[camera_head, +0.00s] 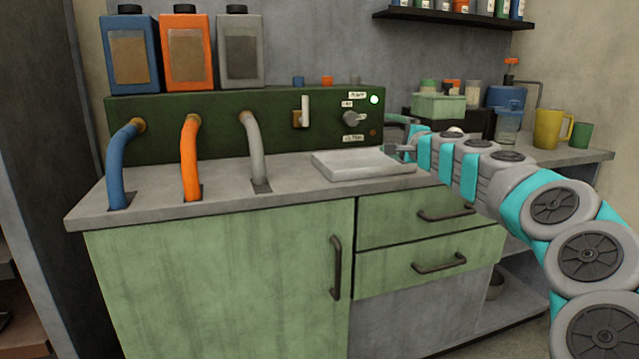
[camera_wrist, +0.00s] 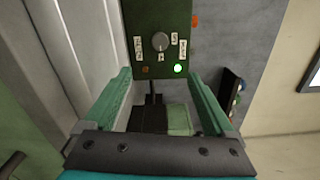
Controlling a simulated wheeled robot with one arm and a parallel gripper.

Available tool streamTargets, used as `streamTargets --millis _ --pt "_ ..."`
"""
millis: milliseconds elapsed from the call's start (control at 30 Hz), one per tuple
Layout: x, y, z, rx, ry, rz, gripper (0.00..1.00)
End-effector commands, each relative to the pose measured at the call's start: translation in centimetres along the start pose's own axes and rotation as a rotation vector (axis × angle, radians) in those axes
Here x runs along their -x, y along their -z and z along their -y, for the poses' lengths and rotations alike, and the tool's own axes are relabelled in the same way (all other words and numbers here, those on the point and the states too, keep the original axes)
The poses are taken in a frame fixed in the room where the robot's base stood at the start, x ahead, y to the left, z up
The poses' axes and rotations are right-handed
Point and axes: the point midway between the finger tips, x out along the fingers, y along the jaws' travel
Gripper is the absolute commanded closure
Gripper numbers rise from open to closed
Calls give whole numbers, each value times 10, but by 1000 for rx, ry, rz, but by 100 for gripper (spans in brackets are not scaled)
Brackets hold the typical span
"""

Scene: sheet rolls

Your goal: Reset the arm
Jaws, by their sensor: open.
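My gripper (camera_head: 398,138) is at the end of my grey and teal arm, which reaches in from the right over the counter. It is above the right end of the pale flat tray (camera_head: 345,166), near the right end of the green control panel (camera_head: 240,125). In the wrist view its two green fingers (camera_wrist: 160,95) stand wide apart with nothing held between them. The panel's knob (camera_wrist: 160,41) and lit green lamp (camera_wrist: 178,69) show beyond the fingertips. The knob (camera_head: 354,117) and lamp (camera_head: 374,99) also show in the head view.
Blue (camera_head: 130,55), orange (camera_head: 186,52) and grey (camera_head: 239,50) canisters stand on the panel, with matching hoses below. A green box (camera_head: 438,107), a yellow mug (camera_head: 551,128) and a green cup (camera_head: 581,135) stand at the right. The counter front (camera_head: 290,190) is clear.

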Motion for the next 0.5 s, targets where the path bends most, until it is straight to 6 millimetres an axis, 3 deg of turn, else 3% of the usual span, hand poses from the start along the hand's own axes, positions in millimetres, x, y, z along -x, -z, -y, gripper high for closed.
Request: streamTargets --millis 367,500 --pt "19 -72 -4 132 -64 147 10" --pt "35 -113 -14 212 -110 235 10"
